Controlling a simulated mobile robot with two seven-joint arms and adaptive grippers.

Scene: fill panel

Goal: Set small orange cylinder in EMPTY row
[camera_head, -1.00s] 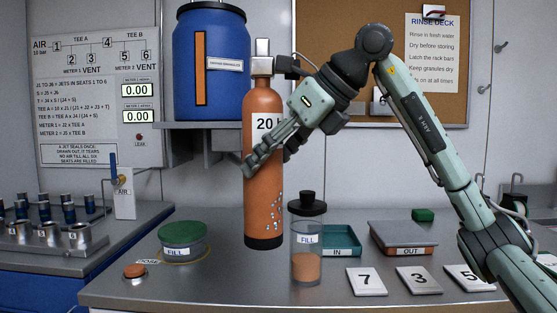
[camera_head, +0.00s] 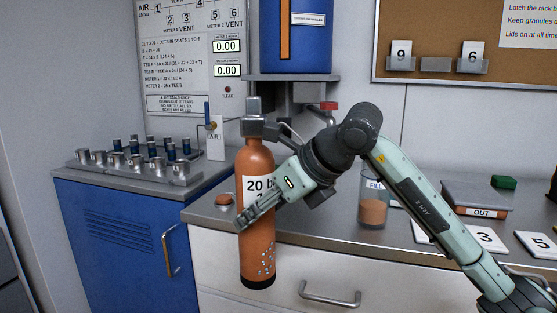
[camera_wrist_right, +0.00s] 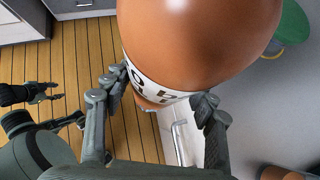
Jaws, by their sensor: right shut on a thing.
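The orange cylinder (camera_head: 258,225), with a white label starting "20 b" and a grey valve on top, is upright. My right gripper (camera_head: 247,213) is shut around its middle, just below the label's top. The cylinder's dark base shows against the white drawer front, below the countertop edge, so it hangs off the counter. In the right wrist view the orange body (camera_wrist_right: 200,35) fills the top, with the fingers on both sides. A dark hand, seemingly my left gripper (camera_wrist_right: 50,105), shows at the left there; its opening is unclear. No row marked EMPTY shows.
The grey counter (camera_head: 310,222) carries a FILL jar (camera_head: 374,208), an OUT tray (camera_head: 481,213) and number cards (camera_head: 487,238). A blue cabinet (camera_head: 120,230) with a jet rack (camera_head: 135,166) stands left. A drawer handle (camera_head: 330,296) sticks out near the cylinder.

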